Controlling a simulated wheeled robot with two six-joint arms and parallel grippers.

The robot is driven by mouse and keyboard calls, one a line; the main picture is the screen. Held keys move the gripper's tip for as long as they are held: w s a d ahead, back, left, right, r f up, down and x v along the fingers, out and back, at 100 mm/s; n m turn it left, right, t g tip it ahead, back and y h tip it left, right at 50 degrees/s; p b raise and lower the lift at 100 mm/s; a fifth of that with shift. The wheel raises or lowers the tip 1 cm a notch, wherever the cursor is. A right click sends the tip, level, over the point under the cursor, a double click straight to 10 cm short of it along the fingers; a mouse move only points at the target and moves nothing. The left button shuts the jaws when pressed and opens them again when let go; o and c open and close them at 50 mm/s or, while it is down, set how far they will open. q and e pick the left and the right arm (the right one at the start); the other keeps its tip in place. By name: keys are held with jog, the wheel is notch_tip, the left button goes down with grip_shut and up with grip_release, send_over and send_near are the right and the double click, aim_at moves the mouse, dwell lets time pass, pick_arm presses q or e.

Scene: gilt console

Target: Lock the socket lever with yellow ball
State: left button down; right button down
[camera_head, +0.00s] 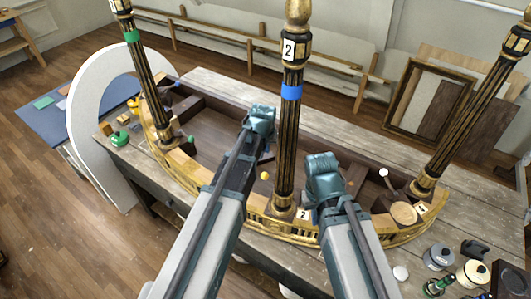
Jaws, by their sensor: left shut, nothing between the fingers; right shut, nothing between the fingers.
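The lever's small yellow ball (265,176) shows just left of the middle leg (288,130), which has a blue band and a "2" label. The leg stands upright in its socket at the front rim of the gilt console (265,222). The lever's shaft and the latch are mostly hidden, so I cannot tell its position. My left gripper (262,122) is shut and empty, above and behind the yellow ball, left of the leg. My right gripper (323,175) is shut and empty, just right of the leg's lower end. The fingertips of both are largely hidden by my own arms.
A green-banded leg (148,85) stands at the left. Another leg (475,100) stands at the right, near a white ball (383,172) on a lever. Jars (438,256) stand at the table's right front. The console's inside left (215,125) is clear.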

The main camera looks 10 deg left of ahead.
aim_at(263, 173)
pick_arm(q)
jog(key=b+x, duration=0.9)
jog(key=x, duration=0.1)
jog(key=s, duration=0.4)
jog(key=shift+s+d, duration=0.1)
jog(key=shift+d, duration=0.1)
jog(key=shift+s+a, duration=0.2)
jog(key=shift+s, duration=0.95)
jog(key=shift+w, duration=0.1)
